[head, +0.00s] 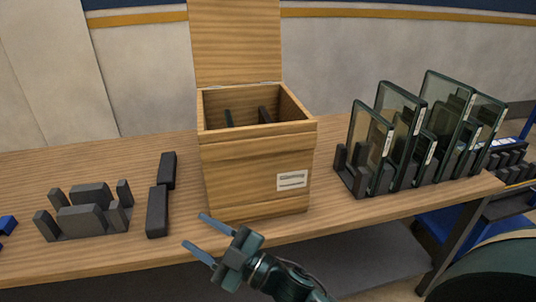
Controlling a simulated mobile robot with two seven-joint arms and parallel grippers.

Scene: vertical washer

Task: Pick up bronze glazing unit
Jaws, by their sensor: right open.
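Several upright glass glazing units stand in a dark slotted rack (345,178) at the right of the wooden table. The front-left pane (367,142) has a brownish, bronze-like tint; the panes behind it look greyer or greener, and they partly overlap. My right gripper (195,230) is open and empty at the table's front edge, in front of the wooden box and well left of the rack. My left gripper is not in view.
A wooden box (252,158) with its lid raised stands mid-table, with dark slats inside. Two dark blocks (157,211) and a grey slotted holder (82,220) lie to its left. Small blue pieces (7,225) show at the left edge. Bare table lies between box and rack.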

